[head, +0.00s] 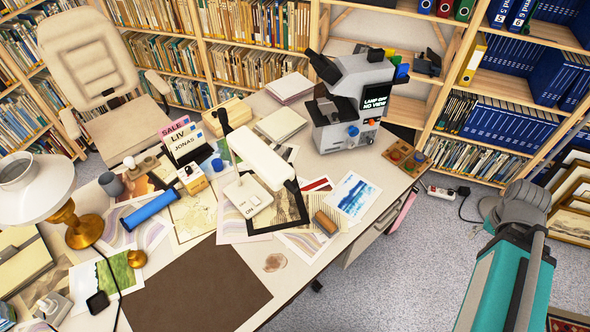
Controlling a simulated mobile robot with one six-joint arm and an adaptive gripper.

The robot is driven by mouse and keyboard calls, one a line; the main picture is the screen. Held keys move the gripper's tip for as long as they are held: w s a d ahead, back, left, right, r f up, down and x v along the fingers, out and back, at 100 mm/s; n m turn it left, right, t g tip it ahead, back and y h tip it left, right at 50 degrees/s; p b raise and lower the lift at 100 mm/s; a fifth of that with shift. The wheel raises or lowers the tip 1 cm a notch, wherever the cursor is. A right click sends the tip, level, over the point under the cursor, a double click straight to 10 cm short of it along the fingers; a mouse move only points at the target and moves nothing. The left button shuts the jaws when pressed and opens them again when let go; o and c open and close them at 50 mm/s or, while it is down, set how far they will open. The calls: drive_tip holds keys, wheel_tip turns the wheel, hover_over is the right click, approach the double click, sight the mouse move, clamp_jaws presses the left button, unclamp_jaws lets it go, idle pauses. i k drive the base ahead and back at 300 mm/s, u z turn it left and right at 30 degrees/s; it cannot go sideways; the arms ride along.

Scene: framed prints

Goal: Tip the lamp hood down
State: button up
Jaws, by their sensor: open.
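A white desk lamp stands near the middle of the desk. The hood's exact tilt is hard to judge from above. A second lamp, with a white shade (36,190) and a brass foot (82,228), stands at the left edge. My teal and grey arm comes in at the lower right, off the desk and well apart from both lamps. My gripper does not show.
A grey microscope-like machine (345,100) with a small screen stands at the back right of the desk. Prints, a blue tube (150,210), a card stand (187,142) and small items surround the lamp. A brown mat (195,288) lies bare in front. Open carpet lies right of the desk.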

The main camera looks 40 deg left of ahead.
sight(271, 168)
drive_tip(key=u, duration=0.9)
drive_tip(key=k, duration=0.7)
drive_tip(key=u, duration=0.6)
